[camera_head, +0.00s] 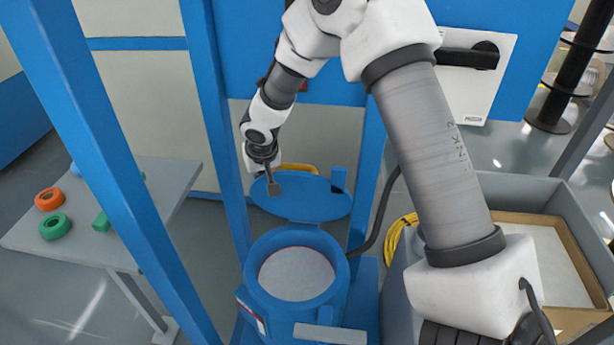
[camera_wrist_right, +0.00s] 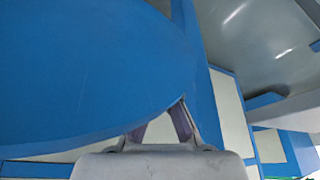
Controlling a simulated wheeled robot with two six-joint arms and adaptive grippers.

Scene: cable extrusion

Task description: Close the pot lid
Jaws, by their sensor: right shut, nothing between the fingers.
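The blue pot (camera_head: 341,272) stands open at the lower middle of the head view, its round mouth showing a pale grey-white inside. Its blue round lid (camera_head: 318,205) is open behind the pot, joined near the pot's back rim. A yellow handle (camera_head: 300,168) shows at the lid's far edge. My right gripper (camera_head: 273,186) is shut and empty, overlapping the left part of the lid in the picture; I cannot tell if it touches. In the right wrist view the lid (camera_wrist_right: 80,70) fills the upper left, close to the gripper fingers (camera_wrist_right: 163,125). My left gripper is not in view.
Blue frame posts (camera_head: 214,110) stand left and right of the lid. A grey table (camera_head: 150,195) with orange and green rings is at left. A grey bin (camera_head: 530,190) with a box inside and a yellow cable (camera_head: 395,235) are at right.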

